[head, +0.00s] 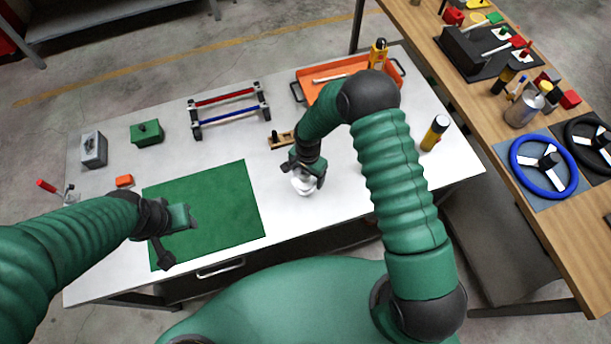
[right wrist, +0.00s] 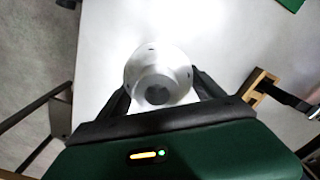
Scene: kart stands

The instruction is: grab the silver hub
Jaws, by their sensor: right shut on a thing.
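The silver hub (head: 304,185) is a small pale round part at the white table's front middle, partly hidden by my right gripper (head: 307,172) in the head view. In the right wrist view the hub (right wrist: 158,77) sits between the two dark fingers of my right gripper (right wrist: 160,95), which is shut on it. Whether the hub touches the table is unclear. My left gripper (head: 178,235) hangs over the green mat (head: 225,195) with its fingers apart and nothing between them.
A wooden block with a dark tool (head: 281,139) lies just behind the hub. An orange tray (head: 318,85), a red and blue rack (head: 228,109), a green box (head: 146,133), a grey box (head: 93,150) and a yellow-black bottle (head: 434,133) stand around the white table.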

